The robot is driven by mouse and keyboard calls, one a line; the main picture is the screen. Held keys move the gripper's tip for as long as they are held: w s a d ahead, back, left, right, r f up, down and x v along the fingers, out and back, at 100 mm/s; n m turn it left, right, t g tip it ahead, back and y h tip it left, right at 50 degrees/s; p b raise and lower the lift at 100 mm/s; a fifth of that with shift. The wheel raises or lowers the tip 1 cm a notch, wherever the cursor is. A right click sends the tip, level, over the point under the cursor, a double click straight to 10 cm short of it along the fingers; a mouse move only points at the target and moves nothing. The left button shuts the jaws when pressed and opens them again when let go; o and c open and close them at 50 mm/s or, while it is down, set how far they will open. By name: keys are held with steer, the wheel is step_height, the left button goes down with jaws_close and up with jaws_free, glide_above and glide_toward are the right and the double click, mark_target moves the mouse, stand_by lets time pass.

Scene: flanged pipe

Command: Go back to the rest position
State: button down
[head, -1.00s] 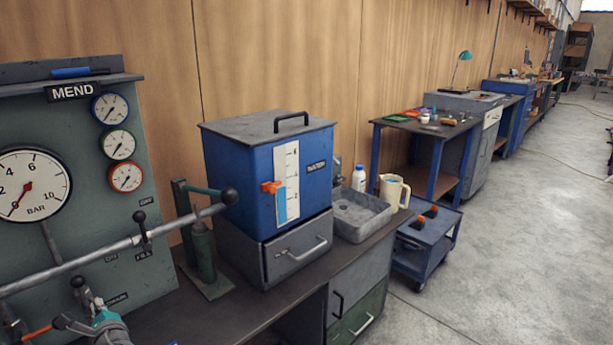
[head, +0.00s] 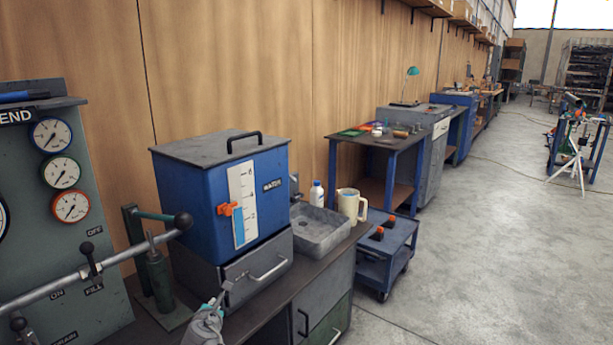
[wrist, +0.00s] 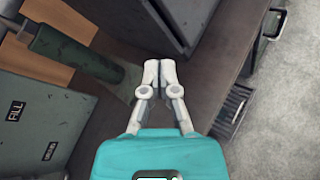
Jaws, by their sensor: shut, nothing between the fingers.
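My gripper (head: 219,299) shows at the bottom of the head view, in front of the grey drawer unit under the blue water tank. In the wrist view my gripper (wrist: 160,64) has its two pale fingers together, with nothing between them. It is above the dark bench top (wrist: 213,62), apart from the green hand pump cylinder (wrist: 62,50) to its left. My arm above the wrist is mostly out of view.
The blue water tank (head: 200,190) with an orange valve stands on the bench. A grey panel with gauges (head: 62,172) and a long lever (head: 130,255) are at left. A metal tray (head: 318,238) and cream jug (head: 351,205) sit further along.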

steer(key=w+d+f+m+g+h, duration=0.1)
steer(key=d+f+m+g+h, duration=0.25)
steer(key=d+m, duration=0.65)
steer(key=d+f+m+g+h, duration=0.2)
steer(key=d+f+m+g, duration=0.3)
steer(key=d, duration=1)
steer(key=s+d+f+m+g+y, duration=0.2)
steer(key=s+d+m+g, duration=0.1)
steer(key=s+d+m, duration=0.4)
steer(key=s+d+f+m+g+y, duration=0.15)
steer(key=s+d+m, duration=0.25)
steer(key=d+m, duration=0.6)
step_height(320, 180, up, 25)
steer(key=p, duration=2.5)
steer(key=shift+s+g, duration=0.2)
steer(key=shift+g, duration=0.2)
